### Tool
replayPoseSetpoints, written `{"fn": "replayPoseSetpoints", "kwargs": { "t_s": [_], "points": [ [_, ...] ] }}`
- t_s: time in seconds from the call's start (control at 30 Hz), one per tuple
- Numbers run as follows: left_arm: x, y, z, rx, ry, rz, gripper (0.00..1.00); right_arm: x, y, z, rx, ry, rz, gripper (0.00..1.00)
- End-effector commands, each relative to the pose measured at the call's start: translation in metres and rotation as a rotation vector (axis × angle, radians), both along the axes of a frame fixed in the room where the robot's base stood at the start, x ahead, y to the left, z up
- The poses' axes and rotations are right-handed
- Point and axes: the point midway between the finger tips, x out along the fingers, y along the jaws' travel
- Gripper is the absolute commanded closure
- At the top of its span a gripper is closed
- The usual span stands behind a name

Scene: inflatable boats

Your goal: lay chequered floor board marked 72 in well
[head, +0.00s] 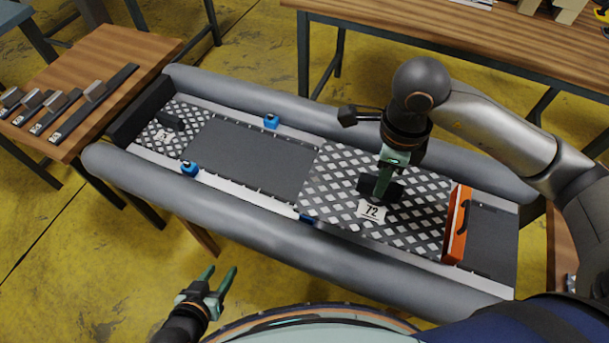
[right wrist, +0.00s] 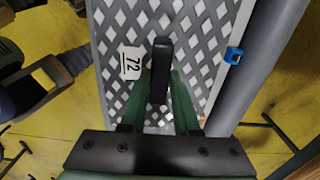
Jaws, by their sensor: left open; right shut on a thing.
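The chequered floor board marked 72 (head: 335,185) is over the right half of the boat's well (head: 255,155), between the grey side tubes. Whether it rests on the floor or hangs just above it, I cannot tell. The board fills much of the right wrist view (right wrist: 115,25), with its white 72 label beside the black handle (right wrist: 161,60). My right gripper (head: 382,185) is shut on that handle from above; its green fingers (right wrist: 160,85) straddle it. My left gripper (head: 222,272) is open and empty, in front of the boat's near tube.
Another chequered board (head: 180,110) lies at the well's left end. Blue clips (head: 271,121) sit along both sides. An orange piece (head: 458,225) stands at the board's right edge.

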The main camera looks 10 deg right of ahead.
Motion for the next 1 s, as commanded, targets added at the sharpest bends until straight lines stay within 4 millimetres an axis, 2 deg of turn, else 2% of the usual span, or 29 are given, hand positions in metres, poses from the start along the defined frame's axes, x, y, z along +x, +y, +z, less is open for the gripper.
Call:
{"fn": "replayPoseSetpoints", "kwargs": {
  "t_s": [0.17,0.53,0.6,0.8,1.0],
  "points": [
    [0.003,0.0,0.003,-0.001,-0.009,-0.001,0.5,0.018,0.01,-0.007,0.004,0.0,-0.029,1.0],
    [0.003,0.0,0.002,0.0,-0.011,0.0,0.5,0.083,0.045,-0.04,0.003,-0.001,-0.027,1.0],
    [0.003,0.0,-0.001,0.0,-0.01,0.0,0.5,0.091,0.049,-0.056,0.002,0.002,-0.027,1.0],
    [0.004,-0.001,-0.004,0.0,-0.007,-0.004,0.5,0.112,0.06,-0.084,0.003,0.001,-0.025,1.0],
    [0.006,-0.003,-0.002,-0.002,-0.012,-0.007,0.5,0.12,0.063,-0.093,0.003,-0.002,-0.025,1.0]
  ]
}}
